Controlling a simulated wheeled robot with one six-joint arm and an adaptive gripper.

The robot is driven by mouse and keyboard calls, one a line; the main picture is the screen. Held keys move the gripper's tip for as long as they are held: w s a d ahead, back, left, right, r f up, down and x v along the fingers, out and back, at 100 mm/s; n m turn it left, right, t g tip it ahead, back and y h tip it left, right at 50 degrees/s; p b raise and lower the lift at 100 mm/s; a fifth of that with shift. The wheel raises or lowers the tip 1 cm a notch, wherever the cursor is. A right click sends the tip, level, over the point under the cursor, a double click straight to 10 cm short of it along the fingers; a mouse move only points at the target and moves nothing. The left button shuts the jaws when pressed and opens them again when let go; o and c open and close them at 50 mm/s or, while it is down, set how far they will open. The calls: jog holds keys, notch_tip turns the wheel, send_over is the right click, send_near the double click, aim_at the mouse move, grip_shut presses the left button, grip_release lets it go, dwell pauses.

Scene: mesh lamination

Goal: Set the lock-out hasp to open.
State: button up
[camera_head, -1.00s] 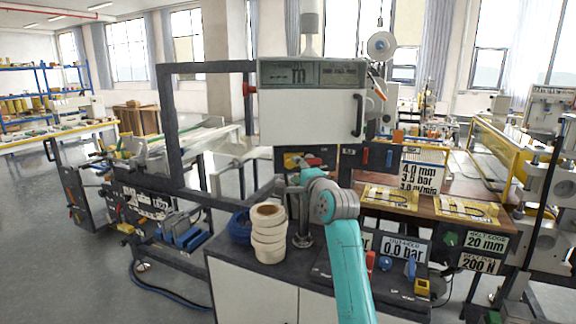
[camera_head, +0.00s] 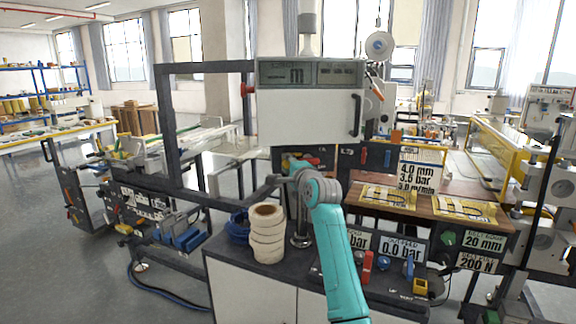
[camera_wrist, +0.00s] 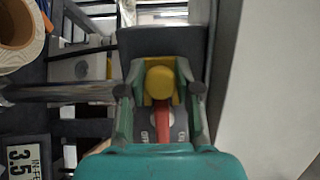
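In the wrist view, a red lever (camera_wrist: 163,122) with a round yellow knob (camera_wrist: 160,82) and yellow piece around it lies on a grey plate with partly hidden lettering; it looks like the lock-out hasp. My gripper (camera_wrist: 160,75) has its two teal fingers apart, one on each side of the yellow knob. I cannot tell whether they touch the yellow piece. My fingertips are hidden there.
The white cabinet (camera_head: 305,115) hangs above my gripper. A stack of cream rolls (camera_head: 267,240) stands left of my arm on the dark worktop. A pale wall or panel (camera_wrist: 270,90) is close on the right in the wrist view. Red and blue levers (camera_head: 367,265) stand to the right.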

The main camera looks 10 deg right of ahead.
grip_shut()
jog(key=a, duration=0.3)
jog(key=shift+w+a, duration=0.1)
jog(key=shift+w, duration=0.05)
jog(key=o, duration=0.7)
grip_release()
jog(key=shift+a, duration=0.15)
jog(key=s, duration=0.4)
jog(key=s+d, duration=0.1)
jog(key=s, duration=0.3)
jog(key=s+d, duration=0.1)
jog(key=s, duration=0.2)
jog(key=shift+s, duration=0.4)
